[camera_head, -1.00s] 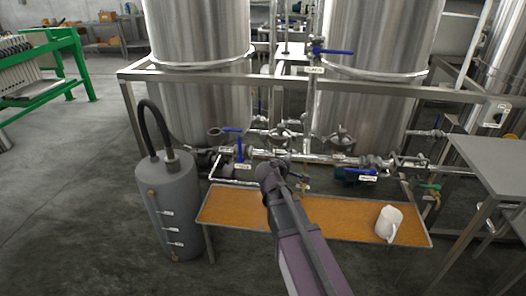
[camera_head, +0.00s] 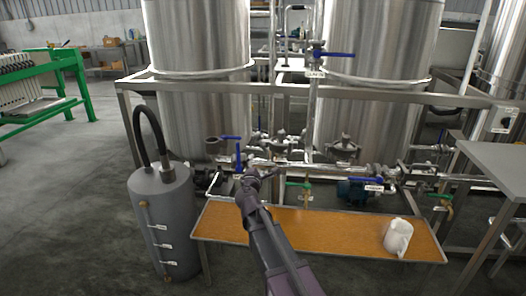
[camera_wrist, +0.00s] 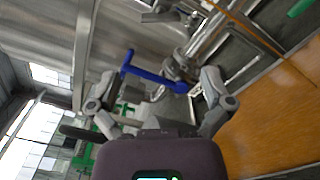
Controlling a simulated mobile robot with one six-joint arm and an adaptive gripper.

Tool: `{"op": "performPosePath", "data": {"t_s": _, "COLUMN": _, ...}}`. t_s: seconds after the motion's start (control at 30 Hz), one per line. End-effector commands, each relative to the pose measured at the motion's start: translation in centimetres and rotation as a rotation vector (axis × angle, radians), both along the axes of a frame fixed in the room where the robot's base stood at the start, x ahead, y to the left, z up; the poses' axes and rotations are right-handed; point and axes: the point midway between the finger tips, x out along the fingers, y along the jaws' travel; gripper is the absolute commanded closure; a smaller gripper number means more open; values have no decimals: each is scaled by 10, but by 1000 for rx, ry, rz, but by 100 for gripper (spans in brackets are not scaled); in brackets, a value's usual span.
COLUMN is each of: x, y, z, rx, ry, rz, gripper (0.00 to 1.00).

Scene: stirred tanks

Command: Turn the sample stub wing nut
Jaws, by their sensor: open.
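I cannot pick out the sample stub wing nut for certain in either view. The pipework (camera_head: 310,177) where small fittings sit runs below the two steel tanks. A blue valve handle (camera_head: 238,155) stands on it, just beyond my gripper (camera_head: 262,176). In the wrist view my gripper (camera_wrist: 158,84) is open, its two grey fingers wide apart. A blue handle (camera_wrist: 150,74) shows between and beyond them, apart from the fingers as far as I can tell. A green-handled tap (camera_head: 300,185) is to the right of my gripper.
An orange-topped bench (camera_head: 340,232) lies under the arm, with a white jug (camera_head: 397,237) at its right. A grey cylinder (camera_head: 165,220) with a black hose (camera_head: 148,125) stands at left. A steel frame rail (camera_head: 390,95) crosses above the pipes. Open floor is at far left.

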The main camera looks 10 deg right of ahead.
Motion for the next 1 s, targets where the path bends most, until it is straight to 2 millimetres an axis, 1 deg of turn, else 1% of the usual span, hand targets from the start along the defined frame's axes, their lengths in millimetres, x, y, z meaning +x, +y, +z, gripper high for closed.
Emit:
{"op": "performPosePath", "data": {"t_s": 0.27, "x": 2, "y": -1, "z": 0, "rx": 2, "ry": 1, "rz": -2, "gripper": 0}}
{"op": "performPosePath", "data": {"t_s": 0.47, "x": 14, "y": -4, "z": 0, "rx": 3, "ry": 1, "rz": -3, "gripper": 0}}
{"op": "performPosePath", "data": {"t_s": 0.67, "x": 38, "y": -10, "z": 0, "rx": 3, "ry": 0, "rz": -3, "gripper": 0}}
{"op": "performPosePath", "data": {"t_s": 1.0, "x": 89, "y": -23, "z": 0, "rx": 3, "ry": 0, "rz": -3, "gripper": 0}}
